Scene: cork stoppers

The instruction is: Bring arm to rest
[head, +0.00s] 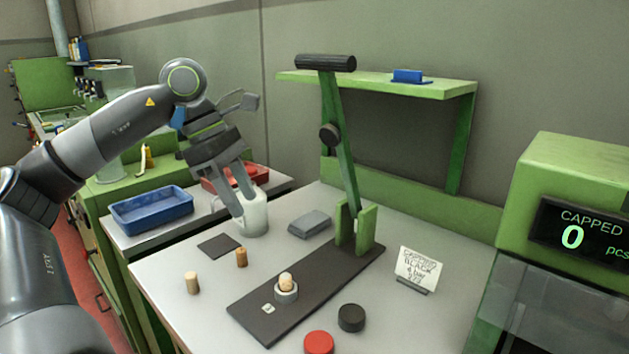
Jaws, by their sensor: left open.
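My left arm reaches in from the left, and its gripper (243,205) hangs over the table's back left part. Its two fingers point down and are spread apart, with nothing seen held between them. The fingers overlap a whitish jar (254,220) in the picture; I cannot tell whether they touch it. Another pale stopper (286,281) sits on a small round holder on the dark press base (340,268). My right gripper is out of view.
The green lever press (343,160) stands right of the gripper, its black handle raised. A blue tray (152,210) is left.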

